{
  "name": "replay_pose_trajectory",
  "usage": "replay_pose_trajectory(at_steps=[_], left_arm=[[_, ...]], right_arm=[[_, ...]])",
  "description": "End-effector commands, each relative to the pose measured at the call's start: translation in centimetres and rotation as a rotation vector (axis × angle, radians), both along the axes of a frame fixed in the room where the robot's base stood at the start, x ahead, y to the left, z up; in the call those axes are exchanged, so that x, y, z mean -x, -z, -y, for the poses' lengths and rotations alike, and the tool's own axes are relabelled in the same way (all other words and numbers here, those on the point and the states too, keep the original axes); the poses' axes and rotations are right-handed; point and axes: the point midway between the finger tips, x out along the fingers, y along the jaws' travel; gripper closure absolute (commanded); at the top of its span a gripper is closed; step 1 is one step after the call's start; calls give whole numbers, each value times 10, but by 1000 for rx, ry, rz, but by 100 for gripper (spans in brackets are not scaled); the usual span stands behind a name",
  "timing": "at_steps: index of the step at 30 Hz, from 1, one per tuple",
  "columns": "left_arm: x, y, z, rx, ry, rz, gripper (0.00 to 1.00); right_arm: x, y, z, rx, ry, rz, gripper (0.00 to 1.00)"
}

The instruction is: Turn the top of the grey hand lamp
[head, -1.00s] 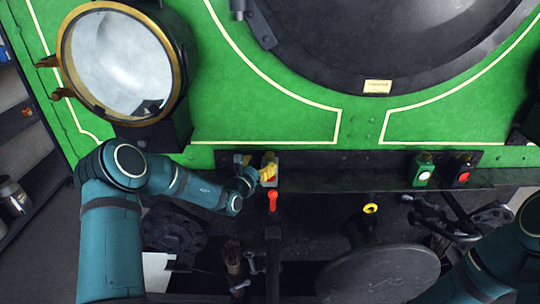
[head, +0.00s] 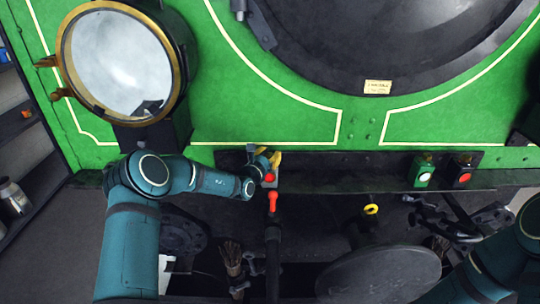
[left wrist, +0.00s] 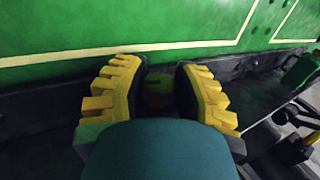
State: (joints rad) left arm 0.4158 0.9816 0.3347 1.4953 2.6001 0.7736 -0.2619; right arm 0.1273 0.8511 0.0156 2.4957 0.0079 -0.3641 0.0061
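The grey hand lamp (head: 269,183), with a red lens on its front, stands on the dark beam at the front of the green engine in the head view. My left gripper (head: 267,158) is at its top, its yellow fingers largely hidden by the wrist. In the left wrist view the two fingers (left wrist: 160,92) stand apart, with a dim roundish thing, seemingly the lamp's top (left wrist: 158,88), between them. I cannot tell whether they touch it. My right gripper is out of the picture.
A green lamp (head: 422,172) and a black lamp with a red lens (head: 463,173) stand farther right on the beam. A big round headlamp (head: 120,62) is above my left arm. A red handle (head: 272,202) and a round buffer (head: 385,275) are below.

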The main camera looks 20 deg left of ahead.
Motion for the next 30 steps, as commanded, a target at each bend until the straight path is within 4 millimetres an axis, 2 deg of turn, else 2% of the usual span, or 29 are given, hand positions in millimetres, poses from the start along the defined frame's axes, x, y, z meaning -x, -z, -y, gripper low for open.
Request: replay_pose_trajectory(at_steps=[14, 30], left_arm=[[0, 1, -1, 0, 38, 0, 100], [0, 1, -1, -2, 342, -1, 100]], right_arm=[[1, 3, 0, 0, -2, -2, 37], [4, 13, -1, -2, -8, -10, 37]])
